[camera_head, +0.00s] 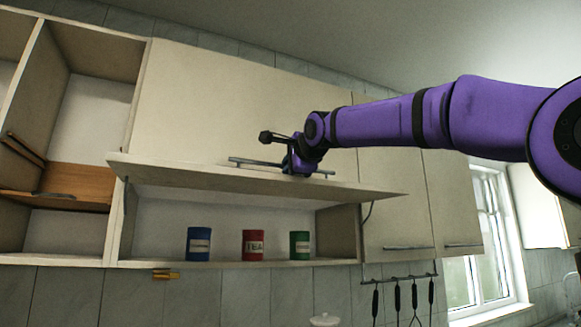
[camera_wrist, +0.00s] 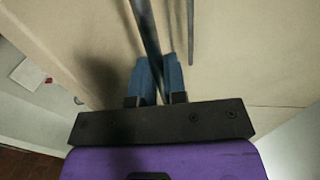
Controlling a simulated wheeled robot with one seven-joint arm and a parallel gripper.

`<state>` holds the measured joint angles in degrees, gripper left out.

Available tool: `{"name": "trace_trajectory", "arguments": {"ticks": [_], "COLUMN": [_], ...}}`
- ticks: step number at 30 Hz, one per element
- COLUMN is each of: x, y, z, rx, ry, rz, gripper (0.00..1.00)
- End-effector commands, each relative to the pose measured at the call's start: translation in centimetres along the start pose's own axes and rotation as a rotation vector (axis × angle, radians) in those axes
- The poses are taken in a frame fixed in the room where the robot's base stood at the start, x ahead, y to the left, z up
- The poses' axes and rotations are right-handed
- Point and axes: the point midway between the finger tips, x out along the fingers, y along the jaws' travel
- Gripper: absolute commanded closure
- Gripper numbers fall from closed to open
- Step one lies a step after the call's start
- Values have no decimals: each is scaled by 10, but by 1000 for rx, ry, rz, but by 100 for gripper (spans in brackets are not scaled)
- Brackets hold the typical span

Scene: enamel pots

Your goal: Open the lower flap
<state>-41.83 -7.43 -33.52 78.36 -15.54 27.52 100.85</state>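The lower flap (camera_head: 180,172) of the pale wall cabinet is swung up on its top edge and stands out roughly level, with the compartment below it open. A thin bar handle (camera_head: 245,160) shows just above the flap's front edge. My gripper (camera_head: 291,165) is at this handle, coming from the right. In the wrist view, the dark handle bar (camera_wrist: 146,35) runs between my two blue fingers (camera_wrist: 159,80), which sit close on both sides of it. The fingers look shut on the bar. A second bar (camera_wrist: 190,30) lies beside it, clear of the fingers.
The closed upper panel (camera_head: 210,100) is above the flap. Blue (camera_head: 199,244), red (camera_head: 253,244) and green (camera_head: 300,245) cans stand in the open compartment. Open shelves (camera_head: 75,125) are at left; closed doors (camera_head: 395,222) and hanging utensils (camera_head: 397,297) are at right.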

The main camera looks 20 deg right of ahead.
Motion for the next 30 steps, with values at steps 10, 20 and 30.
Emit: {"name": "trace_trajectory", "arguments": {"ticks": [10, 20, 30], "x": [0, 3, 6], "y": [4, 30, 41], "z": [-1, -2, 0], "rx": [0, 1, 0], "ry": [1, 2, 1], "rz": [1, 3, 1], "gripper": [100, 100, 100]}}
